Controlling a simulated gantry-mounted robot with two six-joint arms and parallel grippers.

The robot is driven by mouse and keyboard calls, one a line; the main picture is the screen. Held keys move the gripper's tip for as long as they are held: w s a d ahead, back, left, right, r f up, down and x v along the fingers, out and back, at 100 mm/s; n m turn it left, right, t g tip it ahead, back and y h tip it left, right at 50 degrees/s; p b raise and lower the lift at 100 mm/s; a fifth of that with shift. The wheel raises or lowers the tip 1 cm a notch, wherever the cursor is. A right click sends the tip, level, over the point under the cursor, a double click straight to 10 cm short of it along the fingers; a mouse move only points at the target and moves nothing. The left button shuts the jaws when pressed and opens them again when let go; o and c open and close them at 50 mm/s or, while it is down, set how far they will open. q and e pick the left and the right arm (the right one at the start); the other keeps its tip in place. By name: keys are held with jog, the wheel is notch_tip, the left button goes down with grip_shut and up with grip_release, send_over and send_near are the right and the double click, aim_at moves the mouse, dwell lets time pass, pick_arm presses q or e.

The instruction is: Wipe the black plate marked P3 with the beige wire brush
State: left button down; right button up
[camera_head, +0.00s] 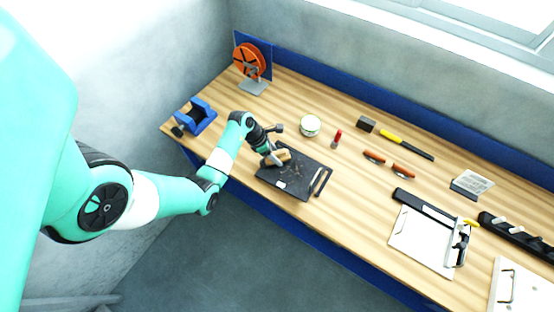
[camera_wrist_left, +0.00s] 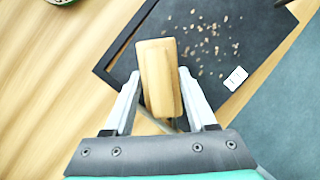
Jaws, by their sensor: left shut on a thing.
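The black plate (camera_head: 298,184) lies on the wooden bench near its front edge. In the left wrist view the plate (camera_wrist_left: 262,30) carries scattered brown crumbs (camera_wrist_left: 208,42) and a small white label (camera_wrist_left: 235,78); its marking is too small to read. My left gripper (camera_head: 275,160) is over the plate's left part, shut on the beige brush (camera_head: 283,155). In the left wrist view the brush's beige block (camera_wrist_left: 158,75) sits between the two fingers; its bristles are hidden beneath. I cannot tell whether it touches the plate. My right gripper is not in view.
A round tin (camera_head: 310,125) and a red-capped tube (camera_head: 336,138) stand behind the plate. A blue holder (camera_head: 196,116) and an orange reel (camera_head: 250,62) are at the left. A clipboard (camera_head: 425,240) lies at the right.

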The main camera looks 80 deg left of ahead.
aim_at(286, 158)
pick_arm(q)
jog(key=shift+s+a+g+y+p, duration=0.1)
jog(key=shift+a+g+y+p, duration=0.2)
jog(key=shift+p, duration=0.3)
jog(key=shift+w+d+p, duration=0.1)
jog(key=shift+w+p, duration=0.25)
jog(key=shift+w, duration=0.15)
jog(key=shift+w+d+r+p, duration=0.3)
jog(key=shift+w+d+p, duration=0.05)
jog(key=shift+p, duration=0.05)
jog(key=shift+w+d+r+p, duration=0.1)
jog(key=shift+w+d+p, duration=0.3)
jog(key=shift+w+d, duration=0.35)
jog(key=shift+w+d+p, duration=0.55)
jog(key=shift+w+d, duration=0.95)
jog(key=shift+w, duration=0.1)
notch_tip(286, 158, up, 6)
jog(key=p, duration=0.6)
jog(key=shift+s+a+p, duration=0.1)
jog(key=shift+s+p, duration=0.05)
jog(key=shift+p, duration=0.15)
